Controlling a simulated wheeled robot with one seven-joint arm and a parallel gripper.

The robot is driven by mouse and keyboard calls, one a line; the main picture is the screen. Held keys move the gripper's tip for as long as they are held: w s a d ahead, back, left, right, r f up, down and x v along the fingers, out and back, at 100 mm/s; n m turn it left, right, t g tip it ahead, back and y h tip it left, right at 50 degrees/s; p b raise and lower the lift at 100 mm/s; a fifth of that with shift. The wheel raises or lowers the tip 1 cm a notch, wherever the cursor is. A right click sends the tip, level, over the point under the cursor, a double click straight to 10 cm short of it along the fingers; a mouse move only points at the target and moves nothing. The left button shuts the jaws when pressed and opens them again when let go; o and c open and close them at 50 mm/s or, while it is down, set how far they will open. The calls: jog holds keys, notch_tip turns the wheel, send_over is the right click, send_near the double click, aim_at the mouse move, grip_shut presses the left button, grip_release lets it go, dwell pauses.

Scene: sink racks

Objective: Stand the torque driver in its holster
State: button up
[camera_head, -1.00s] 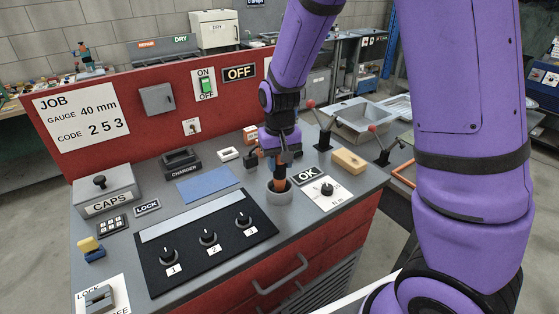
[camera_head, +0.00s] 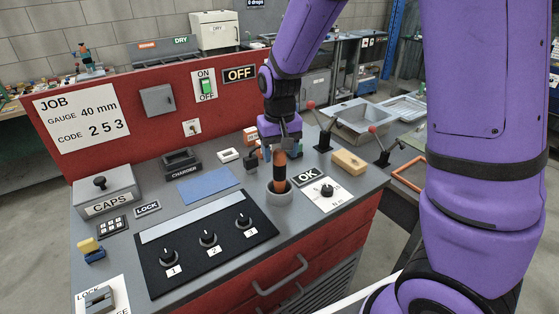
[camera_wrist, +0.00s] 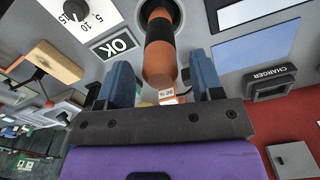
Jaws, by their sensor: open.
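The torque driver (camera_head: 279,173), with an orange and black handle, stands roughly upright in its holster (camera_head: 279,196), a round grey cup on the bench top. Its lower part is hidden inside the cup. My gripper (camera_head: 284,150) is just above, around the top end of the driver. In the wrist view my gripper (camera_wrist: 158,74) has its two blue fingers spread. The rounded end of the driver (camera_wrist: 159,60) lies between them, with gaps on both sides. The cup's dark mouth (camera_wrist: 163,10) shows at the top edge there.
An OK label (camera_head: 307,175) and a dial (camera_head: 327,189) lie right of the cup, with a wooden block (camera_head: 349,161) behind. A panel with knobs (camera_head: 207,240) is at left front. Red-knobbed levers (camera_head: 374,130) stand at right. The red back panel (camera_head: 120,94) rises behind.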

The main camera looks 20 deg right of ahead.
notch_tip(320, 180, up, 8)
jog(key=shift+r, duration=0.1)
jog(key=shift+s+d+r, duration=0.1)
jog(key=shift+r, duration=0.3)
jog(key=s+d+r+t, duration=0.2)
jog(key=s+r, duration=0.3)
jog(key=s, duration=0.6)
jog(key=s+d+r+t, duration=0.3)
jog(key=s+r, duration=0.3)
jog(key=s, duration=0.5)
jog(key=shift+s+d+r+n, duration=0.25)
jog(key=shift+s+d+n, duration=0.15)
jog(key=shift+d, duration=0.45)
